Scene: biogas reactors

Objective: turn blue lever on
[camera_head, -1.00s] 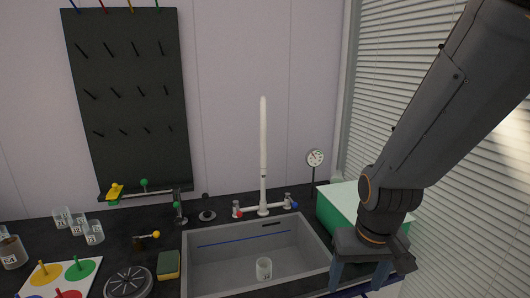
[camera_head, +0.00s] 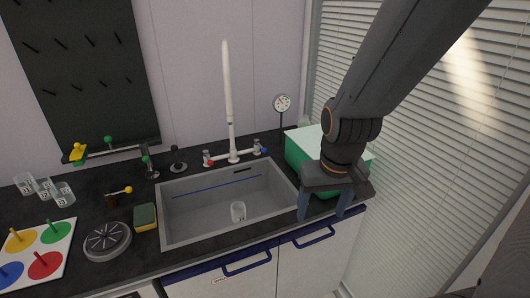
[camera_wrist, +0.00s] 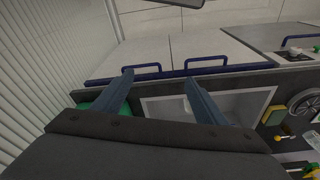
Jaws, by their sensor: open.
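The blue lever (camera_head: 264,150) is the small handle at the right end of the white faucet (camera_head: 233,157), behind the sink. A red lever (camera_head: 209,161) is at the left end. My gripper (camera_head: 321,216) is open and empty, pointing down near the counter's front edge, right of the sink. It is nearer to me than the blue lever and apart from it. In the wrist view my two blue-grey fingers (camera_wrist: 158,78) are spread. The faucet and blue lever do not show there.
A green box (camera_head: 299,151) with a pale lid stands beside my gripper. A gauge (camera_head: 282,104) stands behind the counter. A sponge (camera_head: 145,217) lies left of the sink. Blinds (camera_head: 410,130) are at the right.

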